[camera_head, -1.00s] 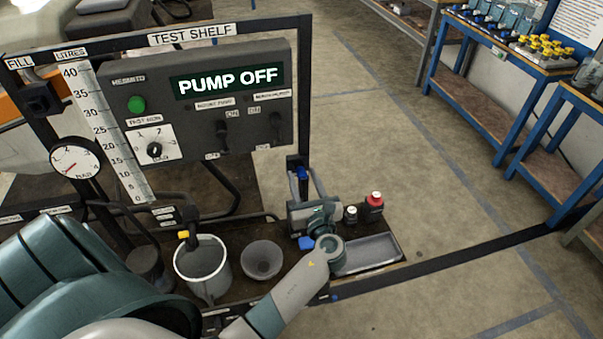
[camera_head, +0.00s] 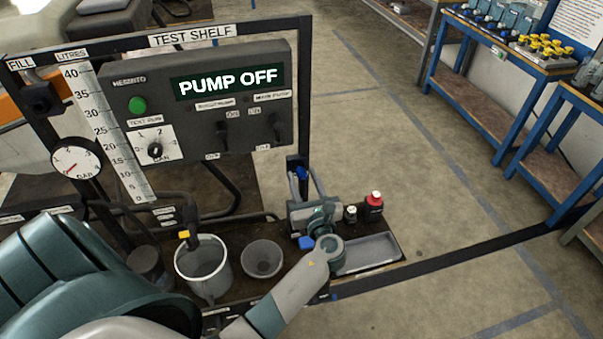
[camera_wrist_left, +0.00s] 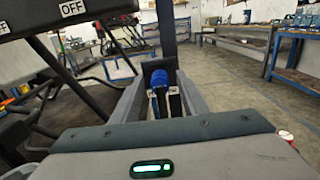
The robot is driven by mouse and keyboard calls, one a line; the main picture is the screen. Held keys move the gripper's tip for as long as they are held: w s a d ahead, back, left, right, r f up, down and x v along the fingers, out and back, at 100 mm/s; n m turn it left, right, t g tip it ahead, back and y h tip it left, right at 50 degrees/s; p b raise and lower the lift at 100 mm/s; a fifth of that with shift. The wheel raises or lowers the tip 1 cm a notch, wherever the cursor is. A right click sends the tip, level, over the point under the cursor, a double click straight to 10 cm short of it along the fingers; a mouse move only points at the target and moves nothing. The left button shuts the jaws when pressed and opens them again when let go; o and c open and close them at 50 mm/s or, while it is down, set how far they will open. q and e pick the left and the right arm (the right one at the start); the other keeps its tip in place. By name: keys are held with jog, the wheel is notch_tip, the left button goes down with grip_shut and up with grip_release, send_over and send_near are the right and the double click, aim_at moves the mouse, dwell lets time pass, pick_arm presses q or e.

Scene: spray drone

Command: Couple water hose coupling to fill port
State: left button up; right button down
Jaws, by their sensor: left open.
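A blue coupling (camera_head: 301,172) sits at the black upright on the right side of the test shelf. In the left wrist view the blue coupling (camera_wrist_left: 159,77) shows between the fingertips, with its dark lower part below it. My left gripper (camera_head: 304,183) points at the upright with its fingers apart, one on each side of the coupling. In the left wrist view my left gripper (camera_wrist_left: 163,90) shows a gap beside the coupling; whether a finger touches it I cannot tell. The black fill port (camera_head: 40,99) is at the upper left, under the FILL label. My right gripper is out of view.
The control panel (camera_head: 200,105) reads PUMP OFF. A pressure gauge (camera_head: 76,160) is at the left. The floor to the right is clear.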

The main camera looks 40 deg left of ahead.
aim_at(303, 179)
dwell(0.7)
pick_arm(q)
grip_shut()
jog(key=shift+d+p, duration=0.1)
jog(key=shift+p, duration=0.2)
jog(key=shift+p+v, duration=0.6)
jog(key=shift+v, duration=2.3)
jog(key=shift+s, duration=0.15)
